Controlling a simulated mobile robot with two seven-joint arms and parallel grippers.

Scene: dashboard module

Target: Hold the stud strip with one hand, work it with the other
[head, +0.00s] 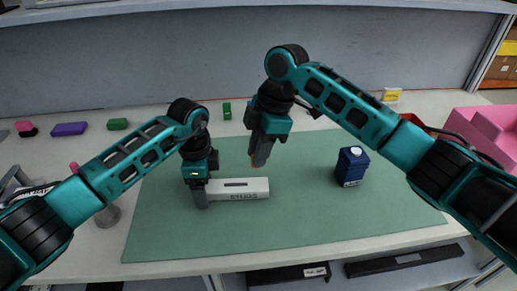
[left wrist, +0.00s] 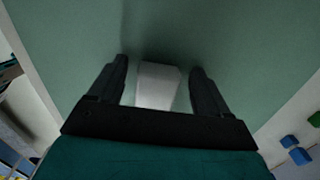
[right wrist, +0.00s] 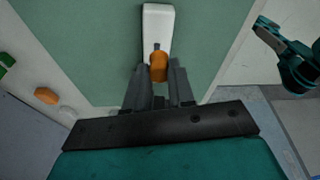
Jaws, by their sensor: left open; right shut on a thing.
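The stud strip (head: 240,190) is a long white block with dark lettering on its front and a dark slot on top. It lies on the green mat (head: 290,225). My left gripper (head: 200,200) is low at the strip's left end. In the left wrist view its open fingers (left wrist: 160,85) stand on either side of the white end (left wrist: 158,88), with gaps showing. My right gripper (head: 259,160) is above and behind the strip's right part. In the right wrist view it is shut on a small orange piece (right wrist: 158,68) with a dark tip, in line with the strip (right wrist: 157,25).
A dark blue canister (head: 352,168) stands on the mat to the right. A pink bin (head: 485,130) is at the far right. Purple (head: 69,129) and green (head: 117,124) blocks lie along the back left. The front of the mat is clear.

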